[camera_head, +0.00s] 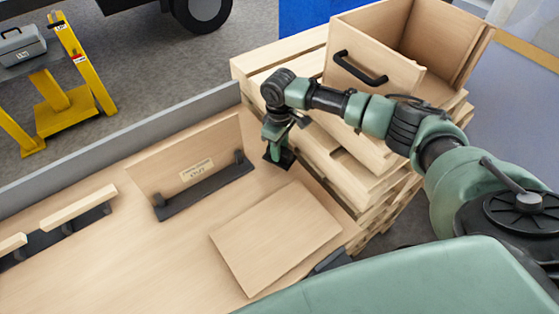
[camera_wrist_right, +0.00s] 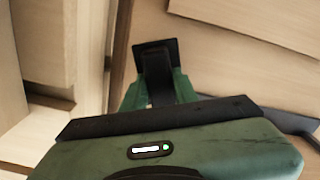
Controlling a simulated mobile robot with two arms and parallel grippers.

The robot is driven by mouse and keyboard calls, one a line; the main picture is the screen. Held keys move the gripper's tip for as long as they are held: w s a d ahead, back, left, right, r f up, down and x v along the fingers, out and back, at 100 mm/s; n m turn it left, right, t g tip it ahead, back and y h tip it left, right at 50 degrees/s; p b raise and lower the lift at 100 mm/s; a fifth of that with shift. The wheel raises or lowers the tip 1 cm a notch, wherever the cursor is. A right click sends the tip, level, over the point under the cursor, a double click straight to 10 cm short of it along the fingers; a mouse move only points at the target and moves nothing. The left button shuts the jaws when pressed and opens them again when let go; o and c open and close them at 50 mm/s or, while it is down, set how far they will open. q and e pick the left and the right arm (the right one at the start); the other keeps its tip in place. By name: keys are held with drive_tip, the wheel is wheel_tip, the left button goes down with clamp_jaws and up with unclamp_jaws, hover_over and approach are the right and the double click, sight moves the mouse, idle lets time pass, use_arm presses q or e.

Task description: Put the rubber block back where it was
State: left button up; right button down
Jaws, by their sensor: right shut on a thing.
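My right gripper (camera_head: 277,150) is over the right end of the wooden bench top, near its edge by the pallets. It points down and is shut on a small black block, which I take to be the rubber block (camera_head: 286,159). In the right wrist view the black block (camera_wrist_right: 155,50) shows between the green fingers of the right gripper (camera_wrist_right: 158,85). Much of the block is hidden by the fingers, and I cannot tell whether it touches the bench. My left gripper is not in view.
An upright board with an "OUT" label (camera_head: 197,170) stands in a black holder (camera_head: 205,193). A flat board (camera_head: 275,237) lies on the bench (camera_head: 130,252). A wooden box with a black handle (camera_head: 372,78) stands on stacked pallets (camera_head: 345,175) at right. Slotted black holders are at left.

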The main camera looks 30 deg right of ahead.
wheel_tip(320, 180, down, 4)
drive_tip(key=b, duration=0.3)
drive_tip(key=shift+r+b, duration=0.1)
drive_tip(key=shift+b, duration=0.25)
drive_tip(key=shift+r, duration=0.15)
drive_tip(key=c, duration=1.1)
unclamp_jaws()
drive_tip(key=shift+f, duration=0.2)
drive_tip(key=shift+r, duration=0.15)
